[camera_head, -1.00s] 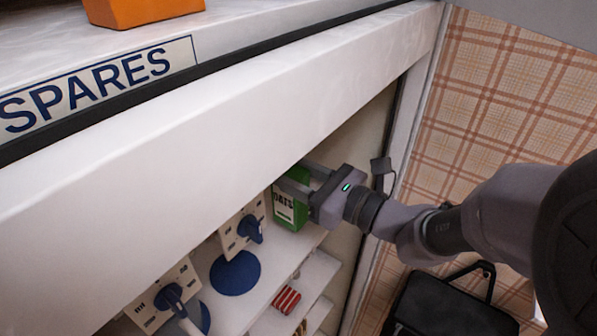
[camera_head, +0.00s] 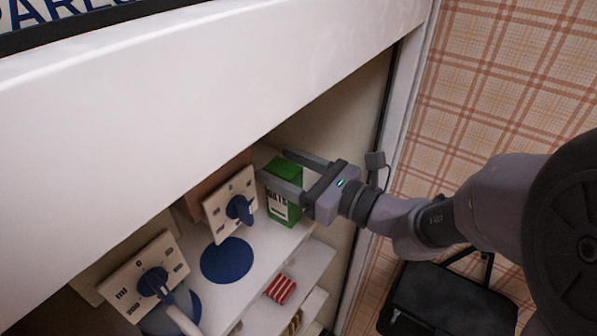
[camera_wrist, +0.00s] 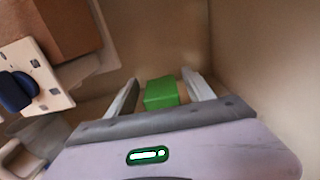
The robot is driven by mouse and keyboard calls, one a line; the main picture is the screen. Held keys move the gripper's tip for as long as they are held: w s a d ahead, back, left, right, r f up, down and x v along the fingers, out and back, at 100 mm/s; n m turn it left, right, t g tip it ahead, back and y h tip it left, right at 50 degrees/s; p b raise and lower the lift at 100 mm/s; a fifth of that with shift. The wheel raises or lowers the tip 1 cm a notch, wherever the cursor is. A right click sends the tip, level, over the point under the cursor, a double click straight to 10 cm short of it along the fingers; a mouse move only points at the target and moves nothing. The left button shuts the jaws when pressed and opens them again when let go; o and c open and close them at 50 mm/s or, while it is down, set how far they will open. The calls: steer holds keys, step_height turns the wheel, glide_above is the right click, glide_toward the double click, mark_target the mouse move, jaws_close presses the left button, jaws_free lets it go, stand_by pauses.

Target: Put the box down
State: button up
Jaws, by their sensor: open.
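The green box (camera_head: 284,196), with a white label reading something like "OATS", stands upright on the upper shelf (camera_head: 268,248) of the cabinet, near its right end. In the wrist view the green box (camera_wrist: 160,93) lies between the two fingers, with a gap visible on each side. My gripper (camera_head: 283,170) is open around the box, its fingers reaching past it on both sides. The box's lower part looks seated on the shelf. Its far side is hidden.
Left of the box stand a dial panel with a blue knob (camera_head: 231,204) and a second one (camera_head: 144,275). A brown box (camera_wrist: 60,30) is behind. A round blue mat (camera_head: 227,260) lies on the shelf. A red striped item (camera_head: 280,289) sits lower. A black bag (camera_head: 446,303) is at right.

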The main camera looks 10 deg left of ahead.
steer(key=s+b+v, duration=0.1)
steer(key=b+v, duration=0.1)
steer(key=v, duration=1)
steer(key=s+d+f+n+g+h, duration=0.1)
steer(key=s+f+n+g+h, duration=0.1)
steer(key=s+f+n+h, duration=0.35)
steer(key=s+d+f+n+g+h, duration=0.1)
steer(key=s+f+n+g+h, duration=0.25)
steer(key=s+n, duration=0.45)
steer(key=d+r+n+t+h, duration=0.2)
steer(key=d+n+t+h, duration=0.2)
steer(key=d, duration=0.5)
steer(key=shift+w+d+t+h, duration=0.25)
steer(key=shift+w+t+h, duration=0.1)
steer(key=shift+h, duration=0.45)
steer(key=shift+n, duration=0.25)
